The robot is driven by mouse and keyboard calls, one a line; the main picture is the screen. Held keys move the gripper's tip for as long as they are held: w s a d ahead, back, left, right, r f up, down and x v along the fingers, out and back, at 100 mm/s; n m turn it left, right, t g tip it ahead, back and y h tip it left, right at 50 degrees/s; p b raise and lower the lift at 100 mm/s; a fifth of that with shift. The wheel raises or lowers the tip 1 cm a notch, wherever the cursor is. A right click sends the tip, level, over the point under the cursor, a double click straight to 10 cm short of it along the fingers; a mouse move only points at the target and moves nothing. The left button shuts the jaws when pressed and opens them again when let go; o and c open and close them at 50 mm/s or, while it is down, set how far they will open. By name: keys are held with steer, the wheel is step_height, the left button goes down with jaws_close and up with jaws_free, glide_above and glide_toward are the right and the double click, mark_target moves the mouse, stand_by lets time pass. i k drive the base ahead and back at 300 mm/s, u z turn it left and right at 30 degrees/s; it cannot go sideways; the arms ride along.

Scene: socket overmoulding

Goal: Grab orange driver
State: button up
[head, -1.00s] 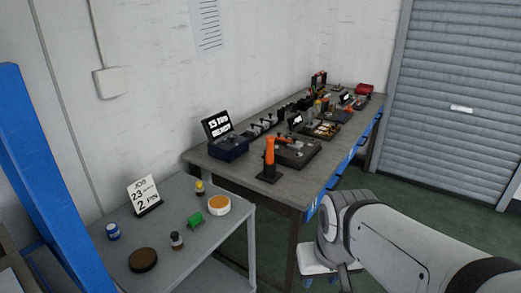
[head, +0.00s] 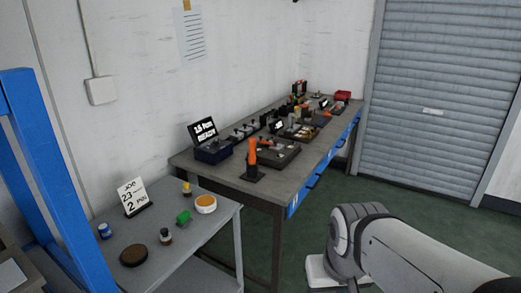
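An orange driver (head: 252,155) stands upright on a small dark base near the front edge of the dark workbench (head: 232,183), at its near end. A dark tray with parts (head: 282,156) is just to its right. My arm comes in from the lower right and is well short of the bench. The gripper itself cannot be made out, so its fingers and whether it holds anything are hidden.
A small grey table (head: 215,222) in front holds a job card (head: 135,197), small bottles, a green item and round tubs. A blue upright (head: 55,180) stands at left. A blue box with a display (head: 213,151) sits left of the driver. Open green floor lies right of the bench.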

mark_target(252, 158)
steer(key=z, duration=0.3)
steer(key=i, duration=1.9)
steer(key=u, duration=0.6)
steer(key=k, duration=0.75)
steer(key=u, duration=0.2)
steer(key=i, duration=0.8)
steer(key=z, duration=0.1)
